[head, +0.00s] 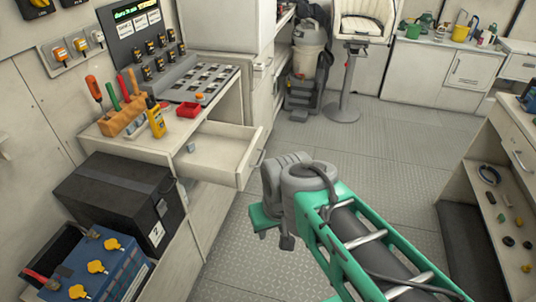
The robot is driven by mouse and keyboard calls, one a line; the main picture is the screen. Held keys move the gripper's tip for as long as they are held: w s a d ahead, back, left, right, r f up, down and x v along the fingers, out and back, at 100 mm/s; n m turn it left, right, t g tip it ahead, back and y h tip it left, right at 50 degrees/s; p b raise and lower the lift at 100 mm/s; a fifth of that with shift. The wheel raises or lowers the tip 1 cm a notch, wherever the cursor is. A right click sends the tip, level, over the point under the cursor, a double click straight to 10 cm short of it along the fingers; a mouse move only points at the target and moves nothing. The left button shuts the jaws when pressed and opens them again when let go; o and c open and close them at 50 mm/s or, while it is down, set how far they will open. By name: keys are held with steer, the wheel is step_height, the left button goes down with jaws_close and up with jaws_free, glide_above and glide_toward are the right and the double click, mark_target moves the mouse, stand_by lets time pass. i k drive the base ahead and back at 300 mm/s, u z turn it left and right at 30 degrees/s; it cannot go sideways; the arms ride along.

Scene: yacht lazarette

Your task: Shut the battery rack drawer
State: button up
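A cream drawer (250,163) stands pulled out from the bench at left, next to the batteries. Its top is open and its front panel with a bar handle faces right. The inside that shows looks empty. My gripper (268,226) is low in the middle of the head view, right of and nearer than the drawer front, apart from it in the picture. My own wrist covers most of it, so I cannot see whether its fingers are open or shut.
A black battery box (117,200) and a blue battery (90,268) with yellow caps sit at lower left. The bench above holds a wooden tool block (122,116), a yellow meter (156,122) and a red tray (188,109). The metal floor (340,150) is clear beyond my arm.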

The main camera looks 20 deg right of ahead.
mark_target(226, 154)
steer(key=z, duration=0.3)
steer(key=i, duration=0.95)
steer(key=z, duration=0.3)
steer(key=k, duration=0.65)
steer(key=u, duration=1.15)
steer(key=i, duration=0.5)
steer(key=u, duration=0.05)
